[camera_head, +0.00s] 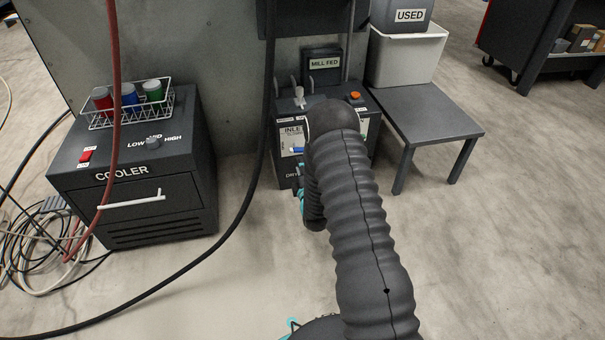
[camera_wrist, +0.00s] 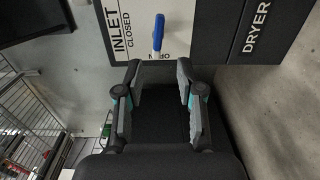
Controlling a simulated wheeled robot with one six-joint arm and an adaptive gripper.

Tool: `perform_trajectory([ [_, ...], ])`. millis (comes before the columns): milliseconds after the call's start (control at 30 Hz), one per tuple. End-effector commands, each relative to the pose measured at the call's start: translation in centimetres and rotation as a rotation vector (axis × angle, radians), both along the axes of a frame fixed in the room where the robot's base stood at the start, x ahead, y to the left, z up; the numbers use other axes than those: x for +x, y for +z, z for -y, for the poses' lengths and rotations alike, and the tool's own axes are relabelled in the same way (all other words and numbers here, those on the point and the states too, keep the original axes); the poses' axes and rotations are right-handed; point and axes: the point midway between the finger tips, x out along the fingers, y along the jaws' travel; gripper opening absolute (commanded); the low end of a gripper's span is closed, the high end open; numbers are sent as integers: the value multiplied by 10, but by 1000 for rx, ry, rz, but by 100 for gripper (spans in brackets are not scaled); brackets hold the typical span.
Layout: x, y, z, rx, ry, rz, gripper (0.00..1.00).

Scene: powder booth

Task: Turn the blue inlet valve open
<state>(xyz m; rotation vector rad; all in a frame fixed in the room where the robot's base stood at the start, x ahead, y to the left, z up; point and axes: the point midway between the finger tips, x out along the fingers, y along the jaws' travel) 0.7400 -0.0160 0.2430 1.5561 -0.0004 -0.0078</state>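The blue inlet valve handle (camera_wrist: 158,33) is a small lever on a white plate (camera_wrist: 118,35) marked INLET and CLOSED. In the wrist view it stands upright, its lower end close to a partly covered word that looks like OPEN. Which end is the pivot I cannot tell. In the head view the blue handle (camera_head: 297,149) shows as a small strip on the dark dryer unit's front, left of my arm. My gripper (camera_wrist: 160,68) is open and empty, its two fingers apart just below the handle in the wrist view. In the head view my arm hides most of it.
The word DRYER marks a dark panel (camera_wrist: 258,35) beside the plate. A cooler (camera_head: 140,185) with a wire basket of cans stands left. A low grey table (camera_head: 425,115) with a white bin stands right. A black hose (camera_head: 262,150) hangs left of the dryer unit.

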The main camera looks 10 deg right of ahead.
Motion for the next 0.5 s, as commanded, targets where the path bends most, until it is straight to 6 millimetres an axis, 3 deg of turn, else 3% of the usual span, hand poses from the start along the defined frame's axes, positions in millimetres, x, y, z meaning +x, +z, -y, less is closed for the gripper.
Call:
perform_trajectory([
  [200, -27, 0, 1, 0, -2, -1, 38],
  [500, -34, 0, 2, 0, -3, -1, 38],
])
